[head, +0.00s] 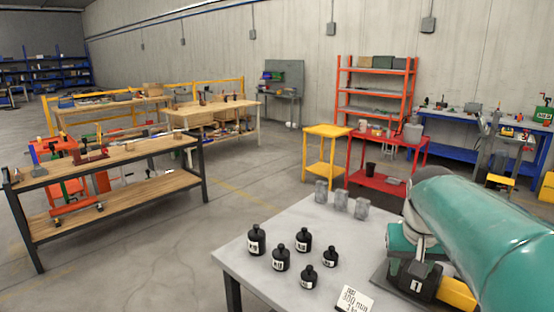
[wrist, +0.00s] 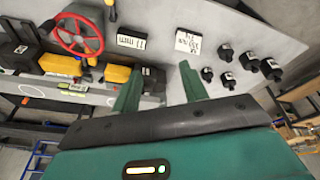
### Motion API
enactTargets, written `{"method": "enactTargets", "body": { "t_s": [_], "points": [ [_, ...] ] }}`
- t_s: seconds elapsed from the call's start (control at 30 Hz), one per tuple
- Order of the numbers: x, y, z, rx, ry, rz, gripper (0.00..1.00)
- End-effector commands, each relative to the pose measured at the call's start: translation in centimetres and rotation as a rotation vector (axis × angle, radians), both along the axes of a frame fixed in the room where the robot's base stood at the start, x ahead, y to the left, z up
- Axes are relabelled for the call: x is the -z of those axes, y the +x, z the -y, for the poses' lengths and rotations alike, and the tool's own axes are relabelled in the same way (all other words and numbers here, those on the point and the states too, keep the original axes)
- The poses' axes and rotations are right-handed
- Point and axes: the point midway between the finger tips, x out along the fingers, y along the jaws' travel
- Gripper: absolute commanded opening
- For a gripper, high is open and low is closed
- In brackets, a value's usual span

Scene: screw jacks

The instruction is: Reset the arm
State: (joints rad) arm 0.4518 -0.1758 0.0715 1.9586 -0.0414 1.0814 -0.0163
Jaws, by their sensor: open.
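My arm, a thick teal link, fills the right of the head view and reaches over the grey table (head: 240,262). The fingers point over the grey tabletop. In the wrist view a red handwheel (wrist: 79,34) and black-and-yellow jack parts (wrist: 62,65) lie left of the fingers. A black block marked 1 (head: 418,281) with a yellow part (head: 457,294) sits below my arm in the head view; my arm partly hides that area.
Several black labelled weights (head: 281,259) stand on the table's left part, near a white card (head: 355,299). A wooden workbench (head: 110,158) is at left; a red table (head: 375,180) is behind. Open floor lies between.

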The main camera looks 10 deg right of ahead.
Motion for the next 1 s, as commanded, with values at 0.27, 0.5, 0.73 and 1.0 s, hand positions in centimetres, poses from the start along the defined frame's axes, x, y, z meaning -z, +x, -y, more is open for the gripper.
{"method": "enactTargets", "body": {
  "t_s": [0.27, 0.5, 0.73, 1.0],
  "points": [
    [1.0, -6.3, -10.3, -0.193, -0.012, 0.116, 0.43],
    [3.7, -11.5, -15.4, -0.328, 0.009, 0.202, 0.43],
    [4.7, -12.9, -16.5, -0.364, 0.019, 0.224, 0.43],
    [4.7, -12.8, -16.5, -0.363, 0.018, 0.224, 0.36]
  ]
}}
